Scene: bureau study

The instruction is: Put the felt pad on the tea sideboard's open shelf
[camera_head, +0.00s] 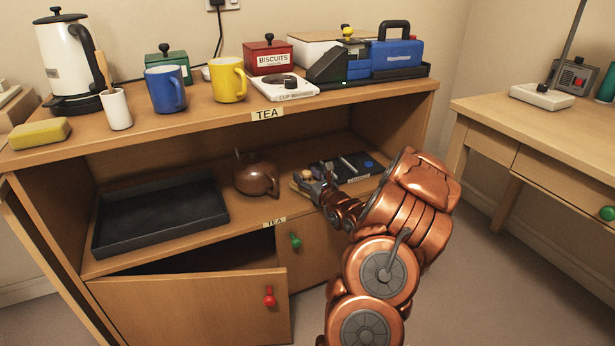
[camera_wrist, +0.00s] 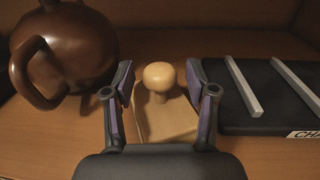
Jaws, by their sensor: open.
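The felt pad looks to be the tan square piece with a round pale wooden knob (camera_wrist: 170,121) in the wrist view. It lies on the open shelf (camera_head: 243,218) of the tea sideboard (camera_head: 345,108). My gripper (camera_wrist: 160,88) is open, with one finger on each side of the knob and a visible gap to each. In the head view my gripper (camera_head: 307,184) reaches into the right part of the shelf, and the pad is mostly hidden there by the fingers.
A brown teapot (camera_head: 256,175) stands close left of my gripper. A dark flat tray with light bars (camera_wrist: 236,106) lies close right. A black tray (camera_head: 160,220) fills the shelf's left. The sideboard top is crowded above. A lower door with a red knob (camera_head: 269,297) stands open.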

